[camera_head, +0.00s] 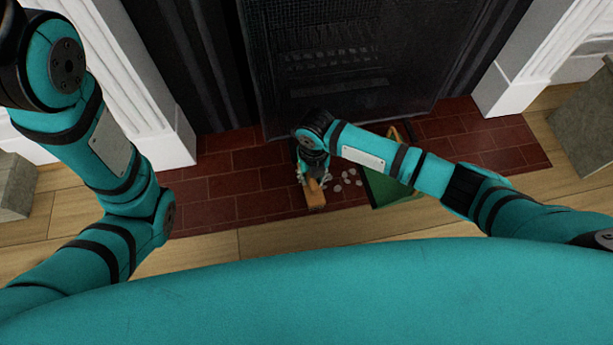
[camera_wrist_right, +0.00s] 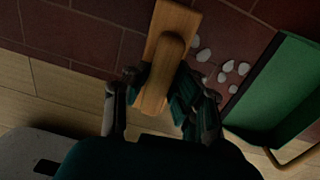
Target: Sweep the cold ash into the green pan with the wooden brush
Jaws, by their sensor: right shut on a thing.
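My right gripper (camera_head: 313,180) is shut on the wooden brush (camera_head: 316,196) over the red tile hearth. In the right wrist view the brush (camera_wrist_right: 172,50) stands between the two fingers (camera_wrist_right: 160,110), held by its raised handle. Several pale grey ash lumps (camera_head: 345,179) lie on the tiles just right of the brush; they also show in the right wrist view (camera_wrist_right: 226,68). The green pan (camera_head: 385,187) is right of the ash, partly hidden by my right forearm; its wall shows in the right wrist view (camera_wrist_right: 275,85). My left gripper is out of view.
A dark mesh fire screen (camera_head: 345,65) stands at the back of the tile hearth (camera_head: 235,185). White fireplace pillars (camera_head: 165,135) stand on both sides. Wooden floor (camera_head: 215,250) lies in front. Grey blocks (camera_head: 590,120) stand at the far left and right.

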